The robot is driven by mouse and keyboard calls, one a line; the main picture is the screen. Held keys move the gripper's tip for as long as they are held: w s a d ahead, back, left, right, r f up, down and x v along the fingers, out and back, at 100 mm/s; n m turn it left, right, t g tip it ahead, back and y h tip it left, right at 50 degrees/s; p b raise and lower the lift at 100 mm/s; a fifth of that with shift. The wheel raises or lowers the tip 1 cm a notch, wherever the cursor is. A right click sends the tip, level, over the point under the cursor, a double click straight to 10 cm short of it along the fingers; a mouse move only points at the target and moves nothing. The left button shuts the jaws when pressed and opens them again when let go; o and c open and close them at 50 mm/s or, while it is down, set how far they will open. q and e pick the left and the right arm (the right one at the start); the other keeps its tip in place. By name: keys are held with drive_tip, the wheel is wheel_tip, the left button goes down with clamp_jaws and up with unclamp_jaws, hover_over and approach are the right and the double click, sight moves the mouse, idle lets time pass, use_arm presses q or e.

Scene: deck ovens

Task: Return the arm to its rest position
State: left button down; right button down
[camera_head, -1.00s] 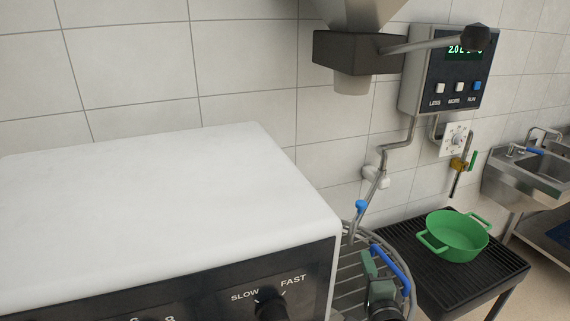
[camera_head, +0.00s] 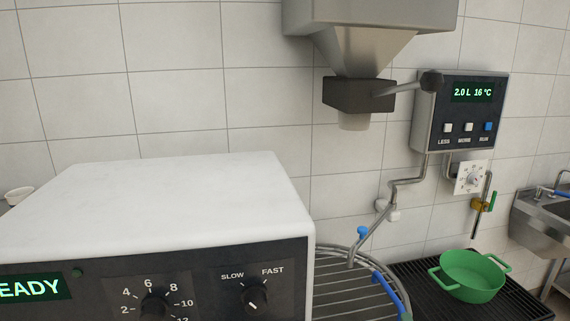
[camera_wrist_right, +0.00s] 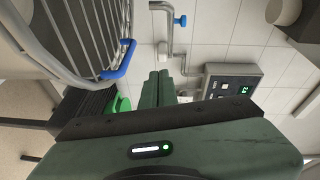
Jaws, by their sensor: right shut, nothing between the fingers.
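My right gripper (camera_wrist_right: 157,76) shows in the right wrist view, its two green fingers side by side, shut and empty. The fingers point toward the tiled wall, with the control box (camera_wrist_right: 232,82) to their right and a round wire guard with a blue handle (camera_wrist_right: 118,62) to their left. In the head view I cannot make out the right gripper. My left gripper is in neither view.
A white-topped machine (camera_head: 160,195) with dials fills the left of the head view. The wire guard (camera_head: 340,285) stands beside it. A green pot (camera_head: 468,276) sits on a black slatted stand (camera_head: 520,306). A hopper (camera_head: 365,50) and control box (camera_head: 465,110) hang on the wall.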

drive_tip(key=s+a+f+n+g+y, duration=0.3)
drive_tip(key=s+a+f+n+g, duration=0.3)
drive_tip(key=s+f+n, duration=0.35)
drive_tip(key=s+a+f+n+g+h, duration=0.15)
drive_tip(key=s+n+g, duration=0.3)
drive_tip(key=s, duration=0.55)
drive_tip(key=s+f+n+g+y, duration=0.1)
drive_tip(key=s+f+n+g, duration=0.3)
drive_tip(key=s, duration=0.5)
wheel_tip(320, 180, down, 24)
drive_tip(key=s+n, duration=0.1)
drive_tip(key=n, duration=0.1)
drive_tip(key=s+d+f+g, duration=0.1)
drive_tip(key=s+d+f, duration=0.2)
drive_tip(key=s+f, duration=1.4)
drive_tip(key=shift+s+g+h, duration=0.25)
drive_tip(key=shift+g+h, duration=0.1)
